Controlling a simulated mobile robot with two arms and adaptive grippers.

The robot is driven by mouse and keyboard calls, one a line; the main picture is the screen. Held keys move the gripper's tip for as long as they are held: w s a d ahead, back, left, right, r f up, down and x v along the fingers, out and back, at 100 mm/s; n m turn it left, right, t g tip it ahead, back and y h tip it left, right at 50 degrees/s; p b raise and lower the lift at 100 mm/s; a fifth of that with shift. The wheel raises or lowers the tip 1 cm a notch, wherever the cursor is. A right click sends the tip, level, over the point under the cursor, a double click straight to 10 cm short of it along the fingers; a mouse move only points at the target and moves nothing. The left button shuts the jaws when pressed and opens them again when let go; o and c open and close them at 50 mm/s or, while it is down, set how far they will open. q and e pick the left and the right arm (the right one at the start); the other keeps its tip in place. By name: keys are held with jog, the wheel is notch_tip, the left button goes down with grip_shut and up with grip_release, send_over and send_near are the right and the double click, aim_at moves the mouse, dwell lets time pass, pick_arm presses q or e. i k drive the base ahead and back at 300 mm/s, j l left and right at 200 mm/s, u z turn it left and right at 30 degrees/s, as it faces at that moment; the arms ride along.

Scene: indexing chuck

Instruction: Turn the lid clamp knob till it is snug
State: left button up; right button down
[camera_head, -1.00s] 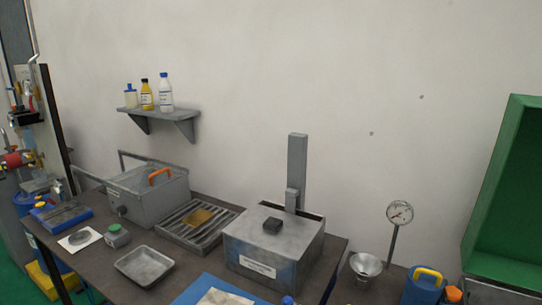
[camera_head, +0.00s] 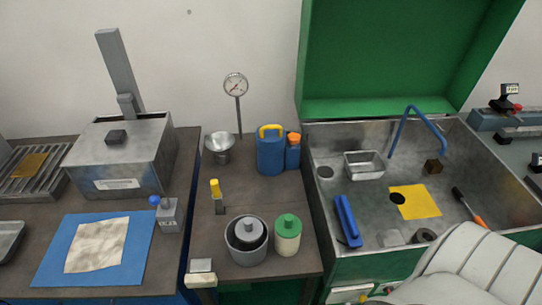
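A grey metal box (camera_head: 118,165) with a white label stands on the left bench, and a small black block-like knob (camera_head: 116,136) sits on its top. A tall grey post rises behind it. A round dark pot (camera_head: 246,256) stands on the middle bench, with a grey lid and a raised grey knob (camera_head: 249,226) at its centre. I cannot tell which of these is the lid clamp knob, or how tight either one is. A white ribbed arm part, likely mine, enters at the lower right. Neither gripper shows, and nothing touches either knob.
A green-lidded jar (camera_head: 287,236) stands right beside the pot. A yellow-capped bottle (camera_head: 218,197), a metal funnel cup (camera_head: 220,148), a dial gauge (camera_head: 235,86) and a blue can (camera_head: 271,152) stand behind. A metal basin (camera_head: 322,206) with an open green lid fills the right.

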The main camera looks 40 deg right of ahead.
aim_at(294, 138)
jog(key=z, duration=1.25)
